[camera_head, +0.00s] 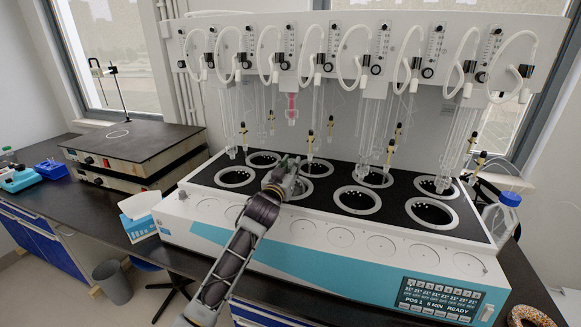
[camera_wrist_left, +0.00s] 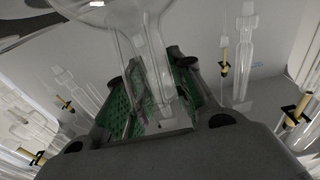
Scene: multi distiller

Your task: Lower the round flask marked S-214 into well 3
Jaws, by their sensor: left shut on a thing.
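A clear glass flask (camera_wrist_left: 150,45) shows in the left wrist view, its neck between the green-padded fingers of my left gripper (camera_wrist_left: 152,95). My left gripper is shut on this glass. In the head view my left gripper (camera_head: 287,170) is above the front row of wells, around the second well from the left (camera_head: 300,190), which it partly covers. The flask cannot be made out there. No S-214 marking is legible, and I cannot read which well is number 3. My right gripper is not in view.
The distiller (camera_head: 340,240) has two rows of dark round wells with pale rims. Glass tubes and yellow-tipped clamps hang over the back row. A tissue box (camera_head: 140,215) stands left of it, a blue-capped bottle (camera_head: 503,215) right. A hotplate (camera_head: 130,145) is at far left.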

